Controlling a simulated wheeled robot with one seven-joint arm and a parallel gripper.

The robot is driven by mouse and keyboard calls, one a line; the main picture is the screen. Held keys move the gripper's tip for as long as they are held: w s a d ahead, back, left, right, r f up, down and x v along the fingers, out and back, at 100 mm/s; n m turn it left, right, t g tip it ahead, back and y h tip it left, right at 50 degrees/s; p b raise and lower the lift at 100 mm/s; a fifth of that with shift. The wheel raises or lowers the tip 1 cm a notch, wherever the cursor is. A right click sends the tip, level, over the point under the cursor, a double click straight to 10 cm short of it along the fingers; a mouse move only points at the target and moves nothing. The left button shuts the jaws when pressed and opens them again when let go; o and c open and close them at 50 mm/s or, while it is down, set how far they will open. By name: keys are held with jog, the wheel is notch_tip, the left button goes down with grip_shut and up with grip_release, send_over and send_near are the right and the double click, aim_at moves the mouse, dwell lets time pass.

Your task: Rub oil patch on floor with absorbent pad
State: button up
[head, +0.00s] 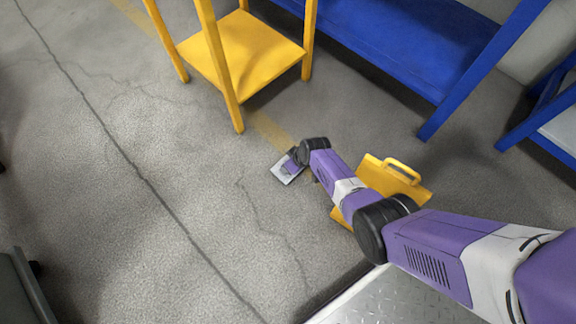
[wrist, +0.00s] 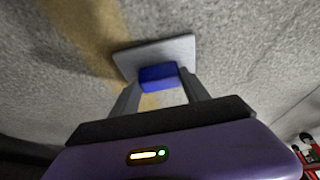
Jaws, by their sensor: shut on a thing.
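The absorbent pad is a pale grey flat square (head: 287,171) with a blue block as its grip; it also shows in the wrist view (wrist: 178,49). My gripper (wrist: 158,82) is shut on the blue block (wrist: 158,77), one finger on each side. In the head view my gripper (head: 292,160) is low over the floor, with the pad under it. The pad is at or close above the floor; I cannot tell if it touches. No oil patch can be made out; it may lie under the pad or be hidden by my arm.
A yellow stand (head: 245,52) and a blue workbench (head: 400,45) are behind the pad. A yellow box with a handle (head: 385,178) is right of my gripper, partly behind my arm. A faded yellow line (head: 268,130) runs along the floor. Open floor (head: 130,200) lies to the left.

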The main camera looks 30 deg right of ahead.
jog(key=shift+w+d+b, duration=0.15)
jog(key=shift+w+d, duration=0.05)
jog(key=shift+d, duration=0.85)
jog(key=shift+w+d+b, duration=0.15)
jog(key=shift+w+d, duration=0.05)
jog(key=shift+d, duration=0.85)
jog(key=shift+w+d+f, duration=0.1)
jog(key=shift+w+d, duration=0.1)
jog(key=shift+d, duration=1.3)
jog(key=shift+s+a+p, duration=0.2)
jog(key=shift+a+p, duration=0.25)
jog(key=shift+a, duration=0.7)
jog(key=shift+s+a+p, duration=0.2)
jog(key=shift+a+p, duration=0.2)
jog(key=shift+a, duration=0.75)
jog(key=shift+s+a, duration=0.15)
jog(key=shift+a, duration=0.55)
jog(key=shift+s+a, duration=0.15)
jog(key=shift+a, duration=0.55)
jog(key=shift+s+a+p, duration=0.25)
jog(key=shift+a+p, duration=0.05)
jog(key=shift+a, duration=0.9)
jog(key=shift+s+a+p, duration=0.25)
jog(key=shift+a+p, duration=0.1)
jog(key=shift+a, duration=0.8)
jog(key=shift+s+a+p, duration=0.25)
jog(key=shift+a+p, duration=0.05)
jog(key=shift+a, duration=0.9)
